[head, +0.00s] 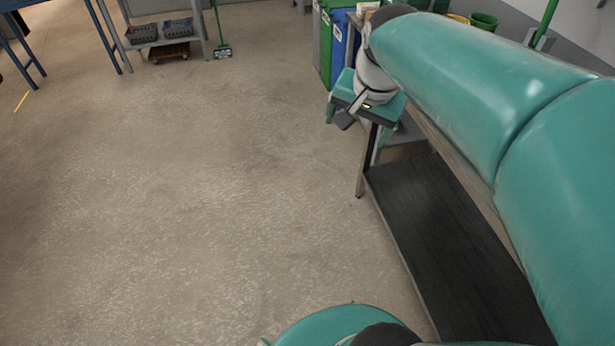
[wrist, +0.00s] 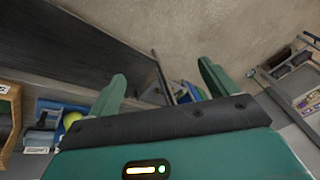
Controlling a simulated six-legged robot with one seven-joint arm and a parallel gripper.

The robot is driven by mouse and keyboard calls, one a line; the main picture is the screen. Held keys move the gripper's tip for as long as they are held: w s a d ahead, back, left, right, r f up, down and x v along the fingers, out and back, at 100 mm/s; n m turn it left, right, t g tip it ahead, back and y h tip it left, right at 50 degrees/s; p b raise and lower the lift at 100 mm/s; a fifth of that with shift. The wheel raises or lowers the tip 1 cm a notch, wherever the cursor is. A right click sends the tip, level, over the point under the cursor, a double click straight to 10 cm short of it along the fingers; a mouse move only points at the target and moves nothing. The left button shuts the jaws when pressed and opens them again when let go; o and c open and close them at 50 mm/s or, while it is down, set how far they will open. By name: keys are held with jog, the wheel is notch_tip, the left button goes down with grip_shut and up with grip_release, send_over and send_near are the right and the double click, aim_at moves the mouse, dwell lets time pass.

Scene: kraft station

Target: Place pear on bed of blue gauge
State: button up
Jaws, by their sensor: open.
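My gripper (wrist: 162,70) is open in the wrist view, with its two green fingers apart and nothing between them. In the head view my gripper (head: 341,115) hangs at the end of the green arm, near the table's far end. A rounded yellow-green thing (wrist: 71,119) shows at the left of the wrist view, partly hidden behind the gripper body; it may be the pear, but I cannot be sure. Blue things (wrist: 48,107) show beside it, too small and cut off to tell if one is the blue gauge. Neither is identifiable in the head view.
A steel table with a dark lower shelf (head: 440,240) runs along the right under my arm. Green and blue bins (head: 340,45) stand behind my gripper. A grey cart with crates (head: 160,32) and a broom (head: 222,50) are at the back. The floor at left is clear.

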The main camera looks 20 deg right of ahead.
jog(key=s+a+f+n+t, duration=0.1)
jog(key=s+a+f+n, duration=0.2)
jog(key=s+a+n, duration=0.5)
jog(key=a+n, duration=0.1)
jog(key=a, duration=0.3)
jog(key=shift+a+f+t+y, duration=0.15)
jog(key=shift+a+t+y, duration=0.15)
jog(key=shift+t, duration=0.1)
jog(key=shift+s, duration=0.1)
